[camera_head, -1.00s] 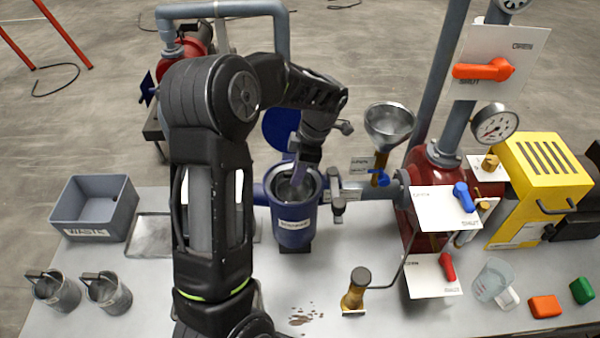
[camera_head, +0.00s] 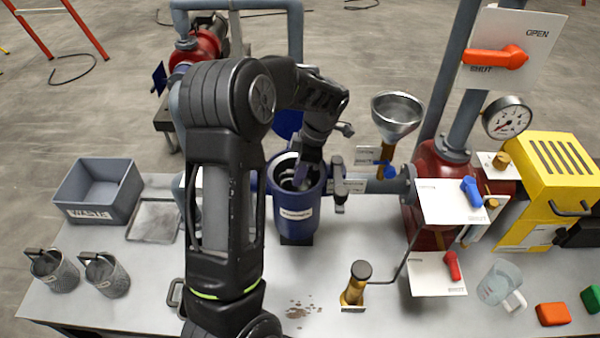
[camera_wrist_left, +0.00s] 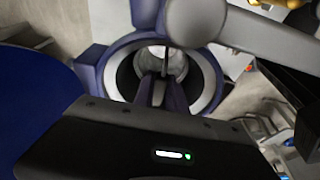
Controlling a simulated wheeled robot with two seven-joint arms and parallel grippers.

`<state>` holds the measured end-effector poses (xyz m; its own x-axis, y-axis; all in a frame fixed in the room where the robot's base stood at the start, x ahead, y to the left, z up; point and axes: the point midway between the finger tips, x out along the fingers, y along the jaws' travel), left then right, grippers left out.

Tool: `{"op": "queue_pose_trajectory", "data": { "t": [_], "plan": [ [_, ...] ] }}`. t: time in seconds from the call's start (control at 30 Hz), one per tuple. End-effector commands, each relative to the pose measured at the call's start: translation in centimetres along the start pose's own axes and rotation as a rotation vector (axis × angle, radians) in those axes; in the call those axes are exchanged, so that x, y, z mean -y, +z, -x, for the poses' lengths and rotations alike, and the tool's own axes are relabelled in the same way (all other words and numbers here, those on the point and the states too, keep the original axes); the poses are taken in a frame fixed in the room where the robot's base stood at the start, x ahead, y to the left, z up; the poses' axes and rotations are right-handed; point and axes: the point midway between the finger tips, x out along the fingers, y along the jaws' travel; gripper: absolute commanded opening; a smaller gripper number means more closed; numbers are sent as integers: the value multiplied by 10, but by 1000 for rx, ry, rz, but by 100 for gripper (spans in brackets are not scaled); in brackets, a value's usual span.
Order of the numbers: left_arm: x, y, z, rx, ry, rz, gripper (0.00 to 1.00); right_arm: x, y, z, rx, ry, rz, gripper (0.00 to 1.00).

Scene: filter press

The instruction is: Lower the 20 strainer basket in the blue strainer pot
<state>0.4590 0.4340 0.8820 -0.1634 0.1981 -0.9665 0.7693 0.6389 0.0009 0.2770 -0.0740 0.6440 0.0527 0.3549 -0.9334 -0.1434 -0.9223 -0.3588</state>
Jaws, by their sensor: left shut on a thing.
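The blue strainer pot (camera_head: 296,222) stands upright on the table, its mouth open and its blue lid (camera_head: 288,123) swung back behind it. My left gripper (camera_head: 299,180) reaches down into the pot's mouth. It is shut on the strainer basket, of which a grey metal part (camera_wrist_left: 165,52) shows inside the pot in the left wrist view. The fingers (camera_wrist_left: 158,92) hide much of the basket there, so how deep it sits and its number cannot be read. The pot's pale rim (camera_wrist_left: 207,85) surrounds the fingers. My right gripper is not in view.
Two other metal baskets (camera_head: 54,271) stand at the table's left, near a grey waste bin (camera_head: 98,191) and a flat tray (camera_head: 155,222). A funnel (camera_head: 397,112), pipework and a red vessel (camera_head: 435,215) stand right of the pot.

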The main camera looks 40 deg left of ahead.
Motion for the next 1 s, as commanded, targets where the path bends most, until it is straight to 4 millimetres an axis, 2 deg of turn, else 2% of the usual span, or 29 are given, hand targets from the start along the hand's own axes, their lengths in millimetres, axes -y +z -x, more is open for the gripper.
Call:
{"op": "queue_pose_trajectory", "data": {
  "t": [0.2,0.23,0.53,0.8,1.0],
  "plan": [
    [0,0,0,0,1,0,0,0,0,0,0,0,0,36],
    [0,0,0,0,1,0,18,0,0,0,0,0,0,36],
    [0,0,0,0,1,0,42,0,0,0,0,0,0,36],
    [0,0,1,0,0,0,42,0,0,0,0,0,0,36],
    [0,-3,13,1,2,-1,42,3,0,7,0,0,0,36]
  ]
}}
